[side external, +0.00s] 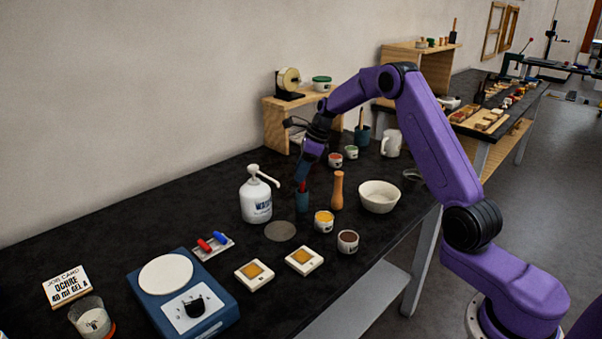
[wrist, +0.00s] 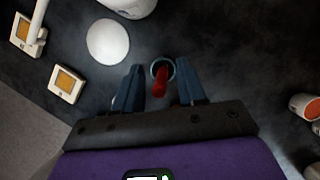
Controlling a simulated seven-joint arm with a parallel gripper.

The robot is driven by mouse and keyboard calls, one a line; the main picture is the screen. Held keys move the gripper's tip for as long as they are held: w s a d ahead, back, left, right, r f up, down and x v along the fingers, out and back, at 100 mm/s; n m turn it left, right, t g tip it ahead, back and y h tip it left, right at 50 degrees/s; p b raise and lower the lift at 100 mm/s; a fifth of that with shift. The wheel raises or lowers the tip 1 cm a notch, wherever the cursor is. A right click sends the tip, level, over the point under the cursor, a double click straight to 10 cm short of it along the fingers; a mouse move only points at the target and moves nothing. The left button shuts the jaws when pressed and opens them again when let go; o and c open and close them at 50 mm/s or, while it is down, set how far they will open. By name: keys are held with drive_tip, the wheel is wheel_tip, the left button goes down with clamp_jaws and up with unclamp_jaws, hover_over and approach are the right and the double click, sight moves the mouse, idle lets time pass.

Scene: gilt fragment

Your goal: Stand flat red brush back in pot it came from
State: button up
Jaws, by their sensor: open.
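The red brush (side external: 302,187) stands in a small dark blue pot (side external: 302,203) near the middle of the bench, its red part above the rim. In the wrist view the brush (wrist: 159,84) leans out over the pot's round rim (wrist: 163,63). My gripper (side external: 302,173) is over the pot, pointing down. In the wrist view its two blue fingers are open (wrist: 160,80), one on each side of the brush, with visible gaps. The lower part of the brush is hidden inside the pot.
A white pump bottle (side external: 256,199) is left of the pot, and a wooden handle-shaped piece (side external: 337,190) right of it. A yellow jar (side external: 324,221) and a grey disc (side external: 280,231) are in front. Another blue pot (side external: 362,135) with a brush is behind.

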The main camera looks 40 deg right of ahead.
drive_tip(key=v, duration=1.1)
drive_tip(key=s+a+n+g, duration=0.3)
drive_tip(key=s+a+n, duration=1.45)
drive_tip(key=a, duration=0.35)
drive_tip(key=s+d+f+n+h, duration=0.1)
drive_tip(key=s+n, duration=1)
drive_tip(key=s, duration=0.1)
drive_tip(key=s+d+f+n+h, duration=0.1)
drive_tip(key=s+f+n, duration=0.1)
drive_tip(key=s+n, duration=0.9)
drive_tip(key=shift+s+f+h, duration=0.3)
drive_tip(key=shift+s+f, duration=0.05)
drive_tip(key=shift+s, duration=0.85)
